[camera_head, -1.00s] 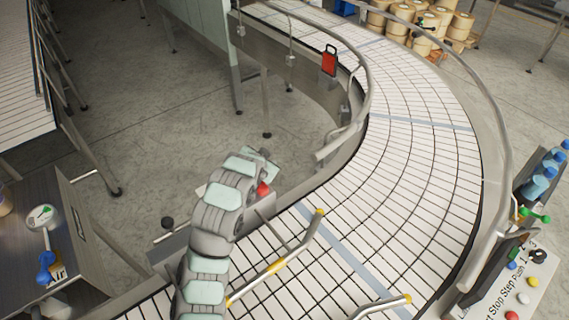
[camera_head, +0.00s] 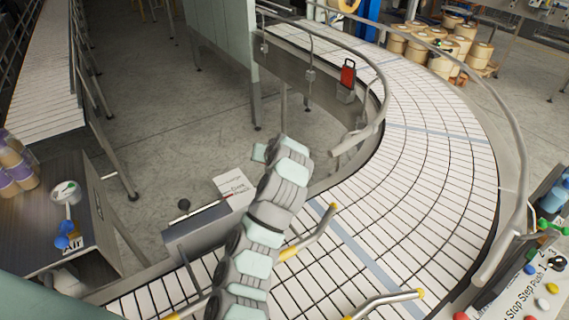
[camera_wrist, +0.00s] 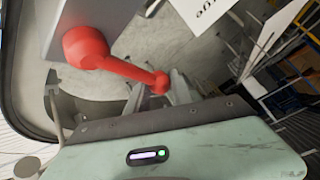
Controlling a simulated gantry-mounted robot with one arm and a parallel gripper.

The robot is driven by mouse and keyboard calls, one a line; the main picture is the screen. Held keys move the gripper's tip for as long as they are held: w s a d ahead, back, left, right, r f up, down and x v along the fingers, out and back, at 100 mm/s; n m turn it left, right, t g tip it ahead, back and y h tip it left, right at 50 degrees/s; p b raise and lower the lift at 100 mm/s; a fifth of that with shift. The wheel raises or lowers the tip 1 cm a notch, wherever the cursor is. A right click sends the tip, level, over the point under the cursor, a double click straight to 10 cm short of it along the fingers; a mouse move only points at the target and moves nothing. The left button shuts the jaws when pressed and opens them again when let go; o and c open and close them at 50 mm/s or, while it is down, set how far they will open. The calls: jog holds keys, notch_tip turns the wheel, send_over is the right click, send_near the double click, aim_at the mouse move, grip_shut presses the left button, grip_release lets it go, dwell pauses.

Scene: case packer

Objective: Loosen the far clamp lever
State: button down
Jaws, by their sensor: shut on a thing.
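A red clamp lever (camera_wrist: 118,65) shows large in the wrist view. Its thick round hub (camera_wrist: 86,47) is on a grey block, and its arm slopes down to a small ball end. My gripper (camera_wrist: 172,88) is shut on the lever at that ball end; the fingers are partly hidden by it. The picture does not name this as the far lever. In the head view my arm's wrist covers the gripper and the lever, at the inner side of the conveyor bend.
The curved white conveyor (camera_head: 425,185) fills the right. Bent rails with yellow tips (camera_head: 318,232) rise over its near part. A grey box with a black knob (camera_head: 195,228) stands left of my arm. A button panel (camera_head: 530,290) is at lower right.

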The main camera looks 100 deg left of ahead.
jog(key=shift+s, duration=0.1)
dwell(0.4)
jog(key=c, duration=1.1)
grip_release()
jog(key=shift+d, duration=0.1)
jog(key=shift+w+d+r, duration=0.25)
jog(key=shift+w+r, duration=0.05)
jog(key=shift+r, duration=0.05)
jog(key=p+v, duration=0.2)
jog(key=v, duration=0.7)
jog(key=shift+w+d+r, duration=0.2)
jog(key=shift+w, duration=0.05)
